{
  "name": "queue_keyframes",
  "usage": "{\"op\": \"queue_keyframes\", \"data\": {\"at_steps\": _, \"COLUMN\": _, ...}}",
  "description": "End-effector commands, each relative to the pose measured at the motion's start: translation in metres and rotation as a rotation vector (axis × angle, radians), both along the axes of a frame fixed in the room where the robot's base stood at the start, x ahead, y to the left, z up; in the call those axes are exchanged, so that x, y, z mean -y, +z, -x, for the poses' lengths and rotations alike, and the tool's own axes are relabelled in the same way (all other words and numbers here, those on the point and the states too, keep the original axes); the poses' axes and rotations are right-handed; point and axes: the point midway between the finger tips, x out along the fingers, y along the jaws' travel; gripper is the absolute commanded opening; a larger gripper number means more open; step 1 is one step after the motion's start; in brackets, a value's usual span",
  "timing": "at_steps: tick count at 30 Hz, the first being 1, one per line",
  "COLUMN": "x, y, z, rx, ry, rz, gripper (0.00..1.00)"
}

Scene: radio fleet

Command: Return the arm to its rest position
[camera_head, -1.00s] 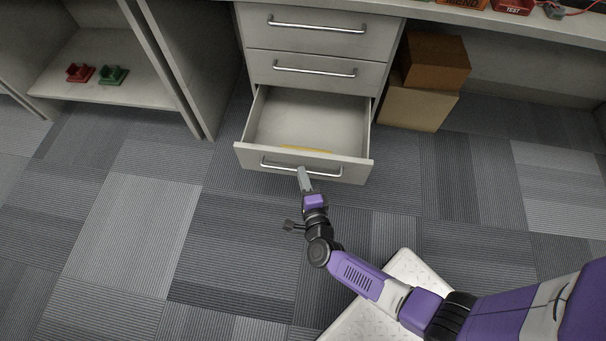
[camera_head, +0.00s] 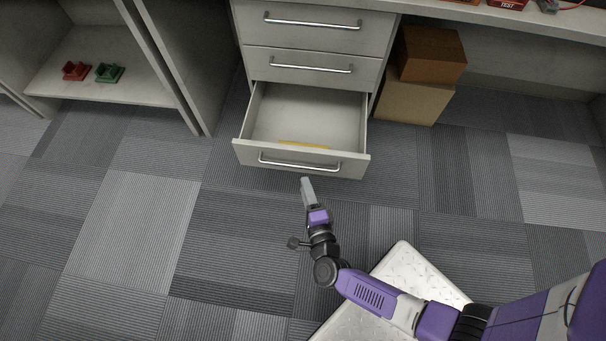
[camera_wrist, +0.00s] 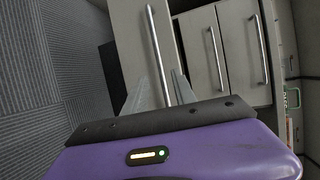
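My gripper (camera_head: 305,180) is in front of the open bottom drawer (camera_head: 350,158), just off its bar handle (camera_head: 300,164), and holds nothing. In the wrist view my gripper (camera_wrist: 168,85) has its two grey fingers apart, with the drawer's handle (camera_wrist: 155,40) showing between and beyond them. My purple arm stretches from the lower right toward the drawer, over my pale base.
A yellow thing (camera_head: 304,144) lies in the open drawer. Two shut drawers (camera_head: 312,70) are above it. Stacked brown boxes (camera_head: 415,98) stand to the right. A shelf (camera_head: 120,92) at left holds a red (camera_head: 76,71) and a green piece (camera_head: 109,73). The carpet is clear.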

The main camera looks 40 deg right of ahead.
Motion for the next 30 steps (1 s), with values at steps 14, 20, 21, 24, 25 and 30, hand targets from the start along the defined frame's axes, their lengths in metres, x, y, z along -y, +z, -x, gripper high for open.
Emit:
{"op": "queue_keyframes", "data": {"at_steps": 14, "x": -0.006, "y": 0.002, "z": 0.011, "rx": 0.001, "ry": 0.000, "rz": 0.000, "gripper": 0.32}}
{"op": "queue_keyframes", "data": {"at_steps": 20, "x": -0.006, "y": 0.002, "z": 0.011, "rx": 0.001, "ry": 0.000, "rz": 0.000, "gripper": 0.32}}
{"op": "queue_keyframes", "data": {"at_steps": 21, "x": -0.006, "y": 0.002, "z": 0.011, "rx": 0.001, "ry": 0.000, "rz": 0.000, "gripper": 0.32}}
{"op": "queue_keyframes", "data": {"at_steps": 24, "x": -0.007, "y": 0.002, "z": 0.011, "rx": -0.009, "ry": 0.005, "rz": 0.015, "gripper": 0.32}}
{"op": "queue_keyframes", "data": {"at_steps": 25, "x": -0.008, "y": 0.001, "z": 0.010, "rx": -0.020, "ry": 0.014, "rz": 0.025, "gripper": 0.32}}
{"op": "queue_keyframes", "data": {"at_steps": 30, "x": -0.033, "y": 0.034, "z": -0.017, "rx": -0.032, "ry": 0.154, "rz": 0.187, "gripper": 0.32}}
